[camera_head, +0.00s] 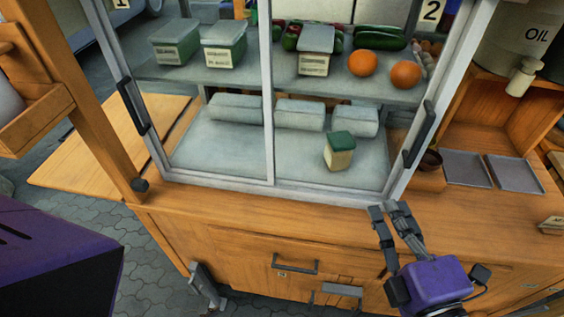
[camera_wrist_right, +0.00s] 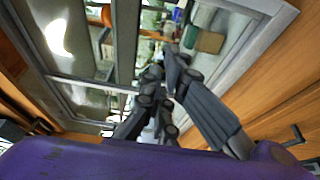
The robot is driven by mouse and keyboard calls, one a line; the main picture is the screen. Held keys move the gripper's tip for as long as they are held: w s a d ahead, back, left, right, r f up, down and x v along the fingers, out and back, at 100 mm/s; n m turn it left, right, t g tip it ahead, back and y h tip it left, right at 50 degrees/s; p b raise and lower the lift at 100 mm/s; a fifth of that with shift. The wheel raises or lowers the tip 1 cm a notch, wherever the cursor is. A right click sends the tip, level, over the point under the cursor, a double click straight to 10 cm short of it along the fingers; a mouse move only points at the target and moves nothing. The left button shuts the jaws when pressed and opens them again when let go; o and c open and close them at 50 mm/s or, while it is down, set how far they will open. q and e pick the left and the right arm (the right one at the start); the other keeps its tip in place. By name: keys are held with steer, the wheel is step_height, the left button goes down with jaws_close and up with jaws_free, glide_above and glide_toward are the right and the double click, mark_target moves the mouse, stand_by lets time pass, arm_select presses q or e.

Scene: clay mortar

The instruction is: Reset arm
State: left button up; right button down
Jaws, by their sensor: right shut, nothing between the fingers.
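My right gripper (camera_head: 390,212) is at the lower right of the head view, in front of the wooden counter and just below the display case's lower right corner. Its dark fingers are together and nothing is between them. The same fingers show in the right wrist view (camera_wrist_right: 165,75), pointing toward the glass case. A purple and black part of my own body fills the lower left of the head view. My left gripper is not in view.
The glass display case (camera_head: 268,100) has dark handles (camera_head: 420,135) and holds tubs (camera_head: 225,45), oranges (camera_head: 405,74) and a green-lidded container (camera_head: 339,151). Metal trays (camera_head: 466,168) lie to its right. A drawer handle (camera_head: 295,265) juts from the counter (camera_head: 225,222).

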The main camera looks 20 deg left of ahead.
steer(key=s+d+f+m+g+h+p, duration=0.1)
steer(key=d+f+m+h, duration=0.3)
steer(key=f+m, duration=0.45)
steer(key=s+d+f+m+g+h+p, duration=0.1)
steer(key=d+f+m+h, duration=0.1)
steer(key=d+f+m, duration=0.6)
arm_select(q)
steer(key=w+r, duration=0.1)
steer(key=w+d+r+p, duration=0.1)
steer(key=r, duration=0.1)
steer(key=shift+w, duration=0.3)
arm_select(e)
steer(key=s+d+f+m+g+h, duration=0.1)
steer(key=s+f+m, duration=0.3)
steer(key=s+f, duration=0.4)
steer(key=s+d+f+m+g+h, duration=0.1)
steer(key=s+f+m+g+h, duration=0.1)
steer(key=s+f, duration=0.6)
steer(key=shift+s+d+f+m+g, duration=0.4)
steer(key=shift+s+m+g, duration=0.4)
steer(key=shift+s, duration=0.45)
